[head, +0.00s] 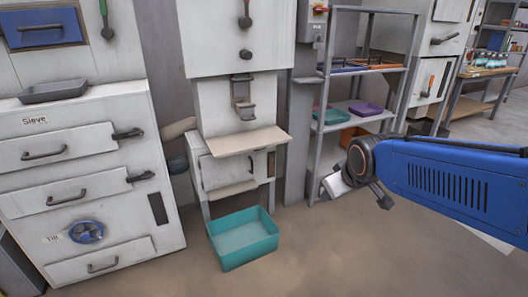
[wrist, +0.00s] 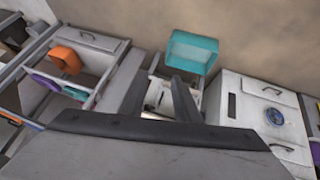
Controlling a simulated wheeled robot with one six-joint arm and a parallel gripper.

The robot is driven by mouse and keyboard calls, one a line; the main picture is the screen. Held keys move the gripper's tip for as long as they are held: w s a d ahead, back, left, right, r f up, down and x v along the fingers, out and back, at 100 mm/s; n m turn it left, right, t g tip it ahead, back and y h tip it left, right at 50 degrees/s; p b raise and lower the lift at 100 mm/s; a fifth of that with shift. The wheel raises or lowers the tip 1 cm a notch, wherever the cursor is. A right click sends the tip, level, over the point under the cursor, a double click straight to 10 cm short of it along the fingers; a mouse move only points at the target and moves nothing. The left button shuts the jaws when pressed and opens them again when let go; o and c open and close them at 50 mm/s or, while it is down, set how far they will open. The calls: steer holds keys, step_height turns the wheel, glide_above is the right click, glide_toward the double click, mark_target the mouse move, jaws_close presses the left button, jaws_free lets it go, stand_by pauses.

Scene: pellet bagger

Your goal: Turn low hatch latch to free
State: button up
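The low hatch (head: 222,170) is a pale grey door low on the bagger, under a beige shelf. It looks closed. A dark handle-like part (head: 252,163) is on its right side, and a dark latch-like piece (head: 271,162) sits at the frame beside it. Its exact angle is too small to tell. My gripper (head: 352,194) is to the right of the hatch, apart from it, with its fingers spread and nothing between them. In the wrist view, turned upside down, my gripper (wrist: 163,72) points toward the bagger's lower front; the latch is not clear there.
A teal bin (head: 243,240) stands on the floor before the hatch; it also shows in the wrist view (wrist: 190,52). The Sieve cabinet (head: 75,150) is left. A metal rack (head: 350,102) with trays is right.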

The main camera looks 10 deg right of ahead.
steer(key=w+f+n+t, duration=0.2)
steer(key=w+n, duration=0.1)
steer(key=w, duration=0.7)
steer(key=w+f+n+t+y, duration=0.1)
steer(key=w+n+t, duration=0.15)
steer(key=w, duration=0.85)
steer(key=w+f+n+t, duration=0.1)
steer(key=w+f+n, duration=0.15)
steer(key=w, duration=0.75)
steer(key=w+a+f+n+t+y, duration=0.2)
steer(key=w+f+n, duration=0.3)
steer(key=w+f, duration=0.3)
steer(key=w+a+f+n+t+y, duration=0.1)
steer(key=w+f+n+t+y, duration=0.15)
steer(key=w+f+n, duration=0.35)
steer(key=w+a, duration=0.2)
steer(key=w, duration=0.7)
steer(key=w+a+f+m, duration=0.1)
steer(key=w+a, duration=0.1)
steer(key=w, duration=0.7)
steer(key=shift+a+f, duration=0.15)
steer(key=shift+a, duration=0.15)
